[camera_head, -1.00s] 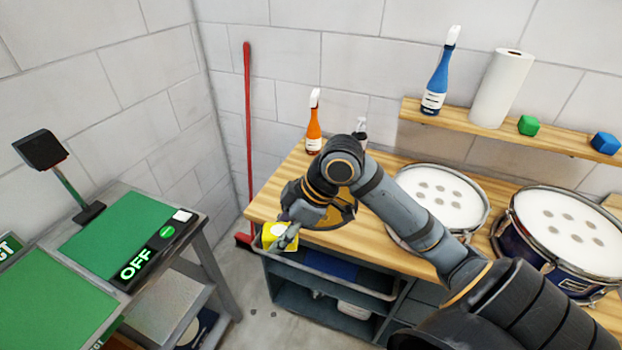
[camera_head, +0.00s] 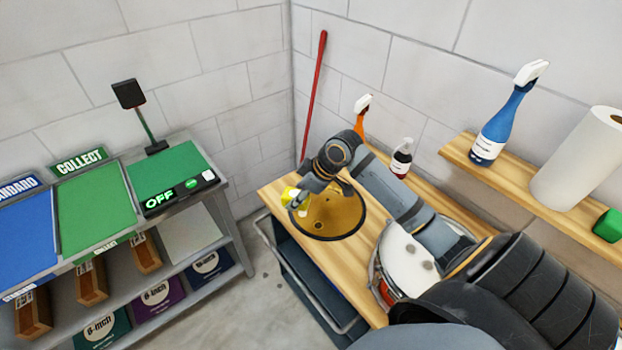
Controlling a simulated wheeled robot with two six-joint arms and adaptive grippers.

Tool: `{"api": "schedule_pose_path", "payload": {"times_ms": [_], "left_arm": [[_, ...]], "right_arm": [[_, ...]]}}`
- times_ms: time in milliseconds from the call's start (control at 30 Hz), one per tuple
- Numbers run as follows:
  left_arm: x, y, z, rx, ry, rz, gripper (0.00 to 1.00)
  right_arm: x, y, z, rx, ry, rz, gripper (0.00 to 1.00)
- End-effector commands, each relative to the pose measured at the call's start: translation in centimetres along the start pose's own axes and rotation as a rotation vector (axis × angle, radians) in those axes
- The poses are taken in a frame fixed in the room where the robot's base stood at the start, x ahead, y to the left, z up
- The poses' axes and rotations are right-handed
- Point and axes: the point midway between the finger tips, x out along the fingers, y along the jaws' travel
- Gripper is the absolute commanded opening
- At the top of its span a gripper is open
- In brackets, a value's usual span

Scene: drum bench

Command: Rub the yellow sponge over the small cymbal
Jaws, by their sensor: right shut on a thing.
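The small cymbal (camera_head: 338,218) is a round brass disc lying on the left end of the wooden bench (camera_head: 362,262). My right gripper (camera_head: 297,202) is over the left edge of the cymbal and is shut on the yellow sponge (camera_head: 291,194). The sponge shows only in part beside the fingers. I cannot tell whether it touches the cymbal. My right arm crosses from the lower right and hides part of the bench and a drum. My left gripper is not in view.
A white-topped drum (camera_head: 408,262) stands on the bench right of the cymbal. An orange spray bottle (camera_head: 361,118) and a small dark bottle (camera_head: 401,160) stand behind. A shelf (camera_head: 535,195) holds a blue spray bottle (camera_head: 506,118), a paper roll (camera_head: 580,165) and a green block (camera_head: 608,225).

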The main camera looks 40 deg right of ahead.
Motion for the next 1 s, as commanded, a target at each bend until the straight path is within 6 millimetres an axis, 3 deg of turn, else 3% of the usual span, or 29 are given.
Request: {"api": "schedule_pose_path", "payload": {"times_ms": [33, 100, 233, 433, 800, 1000], "left_arm": [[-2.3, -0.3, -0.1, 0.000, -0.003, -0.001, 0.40], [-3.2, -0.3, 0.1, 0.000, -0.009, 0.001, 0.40], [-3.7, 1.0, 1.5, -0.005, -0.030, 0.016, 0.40], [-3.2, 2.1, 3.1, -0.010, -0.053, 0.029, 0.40], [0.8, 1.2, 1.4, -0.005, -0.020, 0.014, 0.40], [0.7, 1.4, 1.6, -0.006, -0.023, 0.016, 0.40]], "right_arm": [[-0.5, 1.7, 0.6, 0.035, -0.009, 0.016, 0.20], [0.4, 3.5, 2.0, 0.067, -0.007, 0.035, 0.20], [1.4, 5.1, 3.6, 0.093, -0.001, 0.053, 0.20], [2.1, 5.3, 4.1, 0.095, 0.001, 0.056, 0.20], [5.3, 5.3, 6.0, 0.094, 0.001, 0.055, 0.20], [5.2, 5.2, 5.9, 0.093, 0.001, 0.055, 0.20]]}}
